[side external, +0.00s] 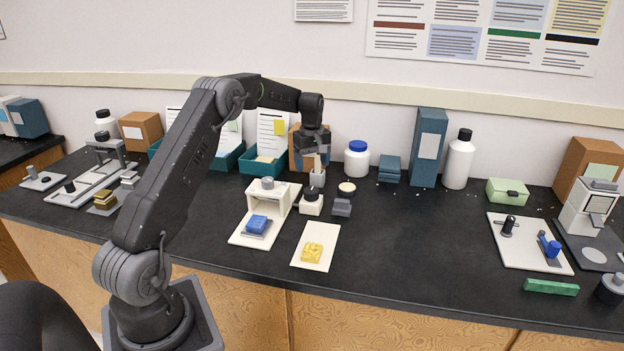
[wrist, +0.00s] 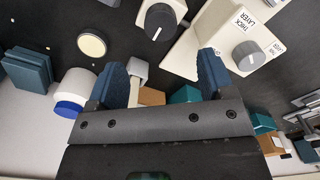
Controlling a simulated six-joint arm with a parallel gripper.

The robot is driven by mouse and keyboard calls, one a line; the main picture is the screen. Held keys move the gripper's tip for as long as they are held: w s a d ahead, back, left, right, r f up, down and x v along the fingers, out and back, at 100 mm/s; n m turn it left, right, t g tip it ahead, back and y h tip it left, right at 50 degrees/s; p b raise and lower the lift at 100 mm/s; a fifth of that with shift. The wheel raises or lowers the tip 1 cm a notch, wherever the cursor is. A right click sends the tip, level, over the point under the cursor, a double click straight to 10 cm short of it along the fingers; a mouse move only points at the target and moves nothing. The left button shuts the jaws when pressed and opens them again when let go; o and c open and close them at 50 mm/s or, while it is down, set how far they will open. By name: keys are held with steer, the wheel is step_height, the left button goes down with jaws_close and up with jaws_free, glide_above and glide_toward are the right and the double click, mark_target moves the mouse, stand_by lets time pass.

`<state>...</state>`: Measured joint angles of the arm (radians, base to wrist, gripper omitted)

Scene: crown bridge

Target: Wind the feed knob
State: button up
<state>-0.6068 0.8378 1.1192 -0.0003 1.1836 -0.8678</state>
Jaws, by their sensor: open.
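My gripper (side external: 317,176) is open above the back middle of the bench. In the wrist view, its two blue-grey fingers (wrist: 160,64) stand wide apart. A dark round knob (side external: 312,192) with a pale pointer line sits on a small white block; it also shows at the top of the wrist view (wrist: 160,23), beyond the fingertips. A grey knob (side external: 267,183) tops a white frame beside it; in the wrist view this knob (wrist: 248,56) has layer labels around it. No label shows which is the feed knob. The gripper appears apart from both knobs.
A blue block (side external: 257,223) sits on the white frame's base. A yellow piece (side external: 312,252) lies on a white card in front. A white jar with a blue lid (side external: 357,160) and a round pale disc (side external: 346,188) stand to the right.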

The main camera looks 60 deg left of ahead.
steer(key=shift+r, duration=1.65)
